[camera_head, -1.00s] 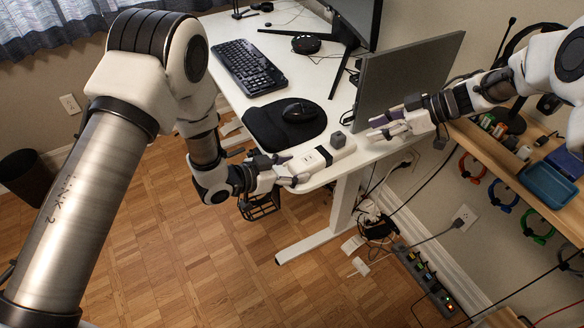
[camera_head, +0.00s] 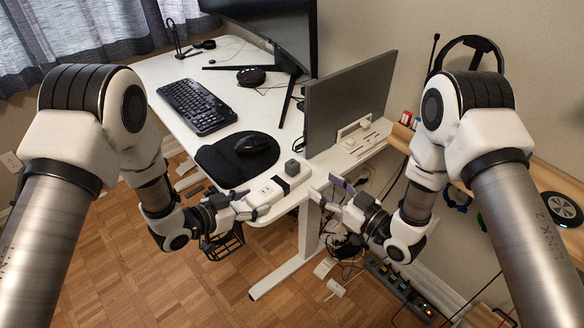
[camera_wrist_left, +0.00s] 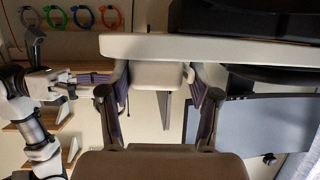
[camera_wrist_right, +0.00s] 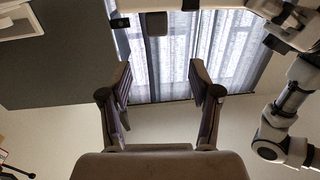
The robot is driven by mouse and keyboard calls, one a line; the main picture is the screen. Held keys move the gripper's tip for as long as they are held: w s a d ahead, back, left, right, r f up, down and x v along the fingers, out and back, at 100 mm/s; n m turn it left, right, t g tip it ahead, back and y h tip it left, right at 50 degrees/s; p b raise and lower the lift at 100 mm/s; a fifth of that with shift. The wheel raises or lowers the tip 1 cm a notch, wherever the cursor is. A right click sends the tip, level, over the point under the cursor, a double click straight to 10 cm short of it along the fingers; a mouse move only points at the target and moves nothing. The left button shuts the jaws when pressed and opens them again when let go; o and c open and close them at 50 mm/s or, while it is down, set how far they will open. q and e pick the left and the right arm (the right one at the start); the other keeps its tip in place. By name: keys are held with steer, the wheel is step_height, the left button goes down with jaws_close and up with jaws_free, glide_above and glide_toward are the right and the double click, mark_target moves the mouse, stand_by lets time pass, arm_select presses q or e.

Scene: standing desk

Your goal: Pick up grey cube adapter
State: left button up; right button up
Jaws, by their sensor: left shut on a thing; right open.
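The grey cube adapter (camera_head: 291,167) is a small dark cube at the far end of the white power strip (camera_head: 270,190), near the desk's right corner. A dark cube, seemingly the adapter (camera_wrist_right: 156,24), also shows near the top of the right wrist view. My left gripper (camera_head: 250,208) is shut on the near end of the power strip; the left wrist view shows the white end (camera_wrist_left: 160,75) between its fingers. My right gripper (camera_head: 335,192) is open and empty, apart from the adapter, just off the desk's right edge. In the right wrist view, nothing is between its fingers (camera_wrist_right: 158,82).
A mouse (camera_head: 250,144) on a black pad (camera_head: 215,160) and a keyboard (camera_head: 196,106) lie on the white desk (camera_head: 150,72). A monitor (camera_head: 345,95) stands close behind the adapter. Cables and another power strip (camera_head: 400,286) lie below. Free air surrounds my right gripper.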

mark_target(297, 167)
steer(key=x, duration=1.2)
steer(key=shift+d+f, duration=0.2)
steer(key=shift+f, duration=0.1)
jaws_close()
